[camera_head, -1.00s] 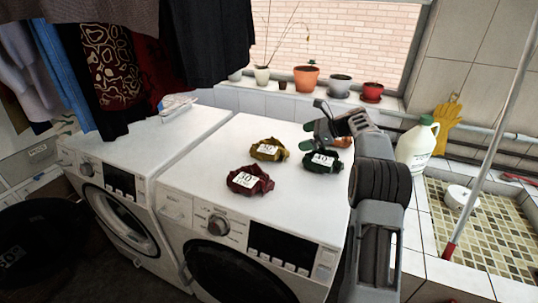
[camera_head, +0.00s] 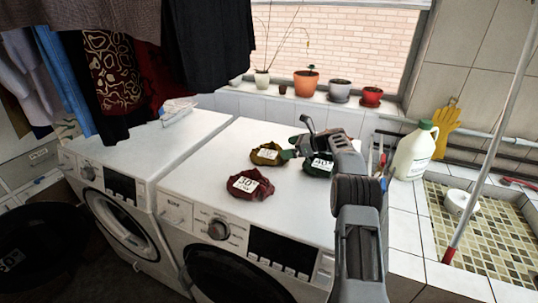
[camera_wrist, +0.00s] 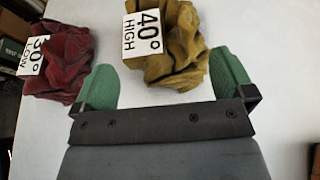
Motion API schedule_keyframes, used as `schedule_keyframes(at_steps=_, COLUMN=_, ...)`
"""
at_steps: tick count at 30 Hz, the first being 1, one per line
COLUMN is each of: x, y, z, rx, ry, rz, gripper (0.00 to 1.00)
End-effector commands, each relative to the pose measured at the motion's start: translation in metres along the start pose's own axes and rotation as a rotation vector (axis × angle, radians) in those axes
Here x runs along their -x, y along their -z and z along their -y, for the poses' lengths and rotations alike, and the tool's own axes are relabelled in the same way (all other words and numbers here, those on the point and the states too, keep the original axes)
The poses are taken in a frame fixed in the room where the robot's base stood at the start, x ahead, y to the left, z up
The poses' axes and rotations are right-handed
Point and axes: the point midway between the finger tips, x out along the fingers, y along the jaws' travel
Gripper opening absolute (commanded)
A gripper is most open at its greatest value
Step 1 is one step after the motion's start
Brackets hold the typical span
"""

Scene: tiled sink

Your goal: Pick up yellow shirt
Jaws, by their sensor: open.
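The yellow shirt (camera_head: 267,155) is a crumpled bundle with a white label, lying on top of the right washing machine. In the wrist view the yellow shirt (camera_wrist: 172,50) has a label reading "40° HIGH" and its near edge lies between the green fingertips. My gripper (camera_head: 291,149) is open, just right of the yellow shirt in the head view. In the wrist view my gripper (camera_wrist: 165,85) has its fingers spread on either side of the shirt's near part. Whether the fingers touch the cloth I cannot tell.
A dark red shirt (camera_head: 250,184) lies in front of the yellow one, and at left in the wrist view (camera_wrist: 58,65). A dark green shirt (camera_head: 318,167) lies to the right, partly behind my arm. The white machine top (camera_head: 215,165) is clear to the left.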

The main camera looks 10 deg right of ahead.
Motion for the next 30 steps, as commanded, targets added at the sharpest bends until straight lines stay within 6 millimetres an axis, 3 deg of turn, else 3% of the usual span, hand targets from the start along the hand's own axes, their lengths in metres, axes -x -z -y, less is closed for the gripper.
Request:
schedule_keyframes(at_steps=9, x=-0.042, y=-0.001, z=-0.001, rx=0.000, ry=-0.003, rz=0.000, gripper=1.00)
schedule_keyframes(at_steps=20, x=-0.050, y=0.000, z=0.000, rx=-0.001, ry=-0.001, rz=0.000, gripper=1.00)
schedule_keyframes(at_steps=30, x=-0.050, y=0.000, z=-0.001, rx=-0.001, ry=-0.001, rz=0.000, gripper=0.69)
